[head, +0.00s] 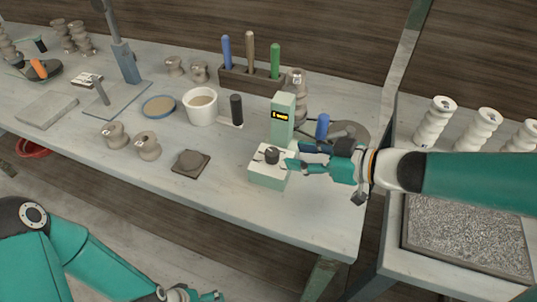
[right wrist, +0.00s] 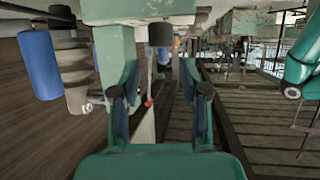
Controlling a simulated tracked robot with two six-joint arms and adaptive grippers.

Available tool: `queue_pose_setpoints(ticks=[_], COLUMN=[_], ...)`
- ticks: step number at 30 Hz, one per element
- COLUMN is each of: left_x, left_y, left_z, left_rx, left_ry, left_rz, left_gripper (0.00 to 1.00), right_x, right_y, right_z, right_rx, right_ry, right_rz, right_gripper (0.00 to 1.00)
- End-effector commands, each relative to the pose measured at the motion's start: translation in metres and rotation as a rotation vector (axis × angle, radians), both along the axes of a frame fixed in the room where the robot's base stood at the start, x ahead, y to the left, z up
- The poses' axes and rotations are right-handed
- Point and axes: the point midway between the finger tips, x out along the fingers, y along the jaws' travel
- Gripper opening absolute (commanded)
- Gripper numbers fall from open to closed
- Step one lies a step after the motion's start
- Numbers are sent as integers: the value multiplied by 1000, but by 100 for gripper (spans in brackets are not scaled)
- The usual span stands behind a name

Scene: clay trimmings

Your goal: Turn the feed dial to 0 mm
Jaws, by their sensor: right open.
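The feed device is pale green, with an upright post (head: 282,131) and a low base (head: 266,179) near the table's front edge. A small dark display with yellow marks (head: 281,115) is on the post, too small to read. The dark round dial (head: 272,156) sits on top of the base. My right gripper (head: 287,157) is open and comes in from the right beside the dial. In the right wrist view the dial (right wrist: 160,33) shows just beyond and between the open fingertips. My left gripper (head: 199,296) is low at the bottom edge, away from the table; its jaws are unclear.
A blue-handled tool (head: 322,126) stands close behind my right gripper. A dark square slab (head: 190,163) lies left of the device. A white cup (head: 201,112), a tool rack (head: 250,82) and several clay pieces stand farther back. A gravel tray (head: 470,241) is at right.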

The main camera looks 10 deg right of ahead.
Motion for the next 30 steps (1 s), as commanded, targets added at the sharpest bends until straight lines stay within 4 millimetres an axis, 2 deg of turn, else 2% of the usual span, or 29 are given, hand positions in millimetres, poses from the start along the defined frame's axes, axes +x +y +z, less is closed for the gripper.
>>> queue_pose_setpoints(ticks=[1, 6, 12, 25, 26, 30], left_x=[0, 0, 0, 0, 0, 0], left_y=[0, 0, 0, 0, 0, 0], left_z=[-8, -19, -27, -28, -28, -28], left_rx=[0, 0, 0, 0, 0, 0], left_ry=[0, 0, 0, 0, 0, 0], left_rz=[0, 0, 0, 0, 0, 0], left_gripper=[100, 100, 100, 100, 100, 100], right_x=[8, 30, 48, 55, 54, 54], right_y=[9, 31, 47, 53, 53, 53], right_z=[-9, -21, -30, -32, -32, -32], right_rx=[1, 1, 0, 0, 0, 0], right_ry=[-1, -1, 0, 0, 0, 0], right_rz=[5, 3, -1, -3, -4, -4], right_gripper=[45, 45, 45, 45, 44, 20])
